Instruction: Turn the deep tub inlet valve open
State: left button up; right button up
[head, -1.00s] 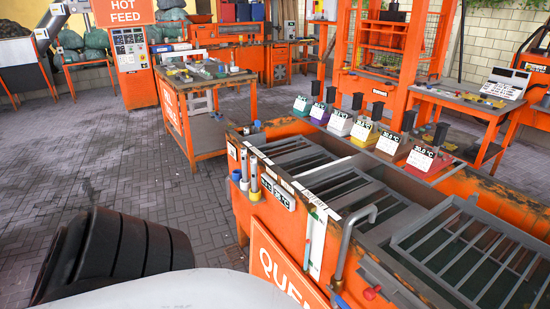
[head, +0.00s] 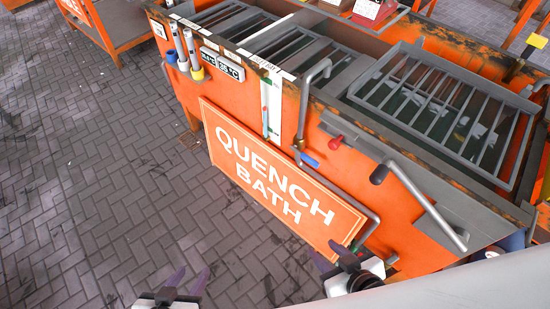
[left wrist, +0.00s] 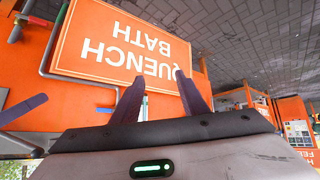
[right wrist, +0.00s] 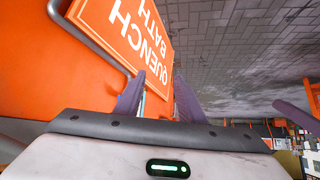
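The orange quench tub (head: 240,110) has a grey bent pipe (head: 303,100) on its front. A blue lever (head: 308,159) sits at the pipe's foot, and a red knob (head: 335,142) is just right of it. I cannot tell for sure which is the deep tub inlet valve. My left gripper (head: 187,279) is low in the head view, left of the sign, open and empty. My right gripper (head: 335,257) is by the sign's lower right corner, open and empty. Both stand apart from the lever and knob.
The QUENCH BATH sign (head: 275,180) covers much of the tub's front, with a grey pipe (head: 368,235) by its right edge. A black-ended grey bar (head: 425,205) juts out at right. Grey grates (head: 440,105) lie in the tub. The paved floor (head: 90,180) at left is clear.

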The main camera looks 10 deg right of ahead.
jog(key=w+f+n+t+b, duration=0.1)
jog(key=w+f+n+b, duration=0.25)
jog(key=w+b, duration=0.2)
jog(key=n+t+h+b, duration=0.4)
jog(key=n+t+b, duration=0.55)
jog(key=b, duration=1.75)
send_near(310, 164)
jog(key=w+r+n+g, duration=0.1)
jog(key=w, duration=0.7)
jog(key=w+d+b, duration=0.1)
jog(key=w, duration=0.2)
jog(key=shift+r, duration=0.15)
pick_arm(q)
jog(key=w+d+f+h, duration=0.1)
jog(key=d+f, duration=0.2)
jog(key=f, duration=0.7)
jog(key=w+d+f+m+g+h, duration=0.1)
jog(key=w+d+f, duration=0.1)
jog(key=f, duration=0.8)
jog(key=shift+d+f+h, duration=0.3)
jog(key=shift+d+f, duration=0.05)
jog(key=shift+d, duration=0.55)
pick_arm(e)
grip_shut()
